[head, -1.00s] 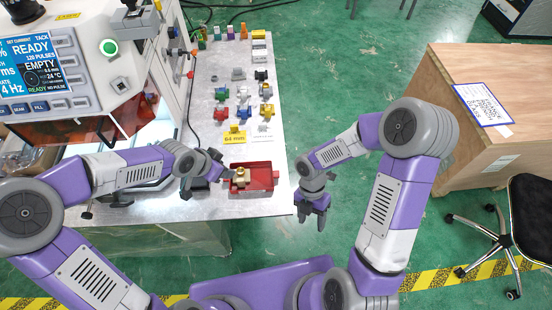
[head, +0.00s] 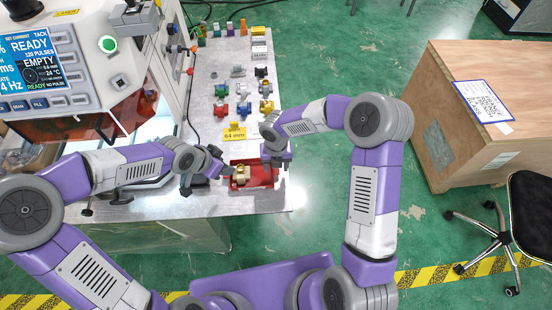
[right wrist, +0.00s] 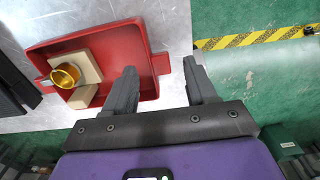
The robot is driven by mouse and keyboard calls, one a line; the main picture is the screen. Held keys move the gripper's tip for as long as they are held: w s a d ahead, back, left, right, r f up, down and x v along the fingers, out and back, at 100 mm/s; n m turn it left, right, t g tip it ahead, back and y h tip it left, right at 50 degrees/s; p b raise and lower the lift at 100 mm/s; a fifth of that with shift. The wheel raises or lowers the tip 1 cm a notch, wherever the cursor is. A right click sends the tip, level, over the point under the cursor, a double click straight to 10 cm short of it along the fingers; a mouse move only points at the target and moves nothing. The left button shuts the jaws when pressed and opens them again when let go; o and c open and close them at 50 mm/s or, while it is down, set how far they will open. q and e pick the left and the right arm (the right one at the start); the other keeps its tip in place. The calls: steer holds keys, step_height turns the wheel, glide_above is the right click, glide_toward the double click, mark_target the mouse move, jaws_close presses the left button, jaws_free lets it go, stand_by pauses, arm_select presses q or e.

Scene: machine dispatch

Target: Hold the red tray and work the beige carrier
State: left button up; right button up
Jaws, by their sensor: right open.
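The red tray (head: 263,175) lies on the grey bench near its front right corner; it also shows in the right wrist view (right wrist: 128,48). The beige carrier (right wrist: 86,66) stands in the tray with a gold, cup-like round part on it; in the head view the carrier (head: 240,182) is at the tray's left side. My right gripper (head: 277,163) is over the tray's right end, open and empty. In the right wrist view its fingers (right wrist: 160,70) point toward the tray's handle side. My left gripper (head: 192,181) is left of the tray; its jaws are unclear.
Several coloured parts stand in rows farther back. The machine with a READY screen (head: 30,58) is at the left. A wooden crate (head: 470,120) and a chair (head: 530,220) are at the right on green floor.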

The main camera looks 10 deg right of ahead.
steer(key=shift+f, duration=0.95)
steer(key=shift+c, duration=0.3)
jaws_close()
stand_by(0.4)
